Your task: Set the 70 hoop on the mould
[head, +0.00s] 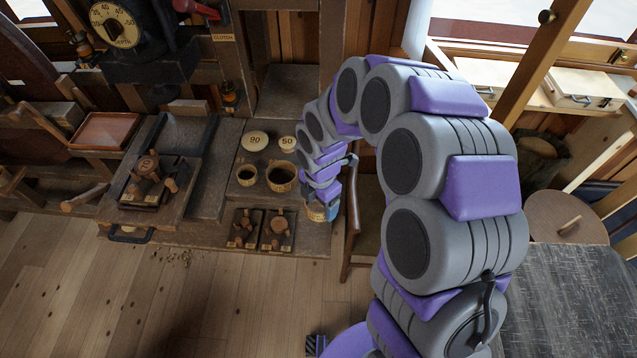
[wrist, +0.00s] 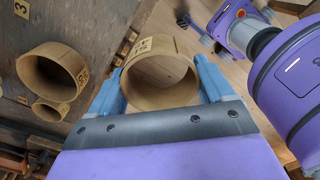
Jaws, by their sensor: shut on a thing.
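My gripper (wrist: 160,88) has its blue fingers closed on opposite sides of a tan hoop (wrist: 165,45), which bears a small label I cannot read clearly. In the head view my gripper (head: 325,206) holds the hoop (head: 315,212) off the right front of the bench, partly hidden by the gripper. A dark mould-like block with wooden knobs (head: 148,172) stands on a plate at the bench's left. Two smaller knobbed blocks, the left (head: 243,229) and right (head: 278,231), sit at the front edge. I cannot tell for certain which is the mould.
A chair (head: 352,220) stands close right of my gripper. Open wooden floor (head: 150,290) lies in front.

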